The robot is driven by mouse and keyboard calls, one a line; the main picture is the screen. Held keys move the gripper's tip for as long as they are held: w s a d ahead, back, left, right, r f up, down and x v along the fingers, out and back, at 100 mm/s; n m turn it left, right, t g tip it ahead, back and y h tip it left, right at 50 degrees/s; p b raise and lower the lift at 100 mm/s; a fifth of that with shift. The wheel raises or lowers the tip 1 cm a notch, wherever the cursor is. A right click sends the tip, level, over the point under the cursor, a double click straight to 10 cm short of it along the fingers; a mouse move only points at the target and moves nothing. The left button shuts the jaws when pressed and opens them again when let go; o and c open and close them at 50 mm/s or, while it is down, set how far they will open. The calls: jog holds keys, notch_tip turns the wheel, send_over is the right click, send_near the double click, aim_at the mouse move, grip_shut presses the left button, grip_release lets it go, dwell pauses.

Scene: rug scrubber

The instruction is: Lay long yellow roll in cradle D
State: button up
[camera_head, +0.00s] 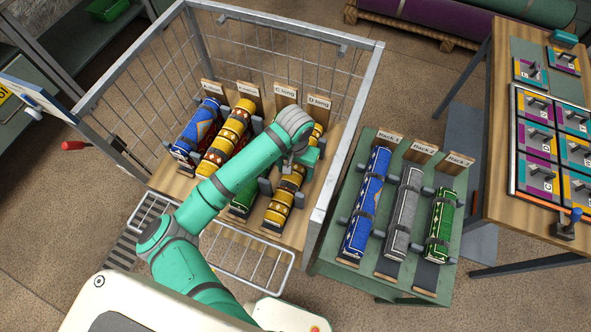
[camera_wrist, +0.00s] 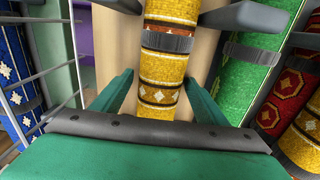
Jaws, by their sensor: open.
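The long yellow roll (camera_head: 279,207), patterned with dark bands, lies lengthwise in the cradle under the sign D long (camera_head: 319,102), at the right side of the wire cart. My gripper (camera_head: 304,158) is over its upper part, and my arm hides some of the roll. In the wrist view the yellow roll (camera_wrist: 162,72) runs between my two open fingers, one on each side, with a dark strap across it. Dark cradle posts (camera_wrist: 240,17) stand beside the roll. I cannot tell whether the fingers touch it.
A green roll (camera_wrist: 252,75) lies in the neighbouring cradle C. The cart's metal side rail (camera_head: 350,130) is close on the right. Beyond it, a green rack table (camera_head: 405,293) holds blue, grey and green rolls.

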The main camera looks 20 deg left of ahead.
aim_at(295, 168)
notch_tip(295, 168, up, 12)
jog(key=shift+f, duration=0.1)
dwell(0.4)
dwell(0.4)
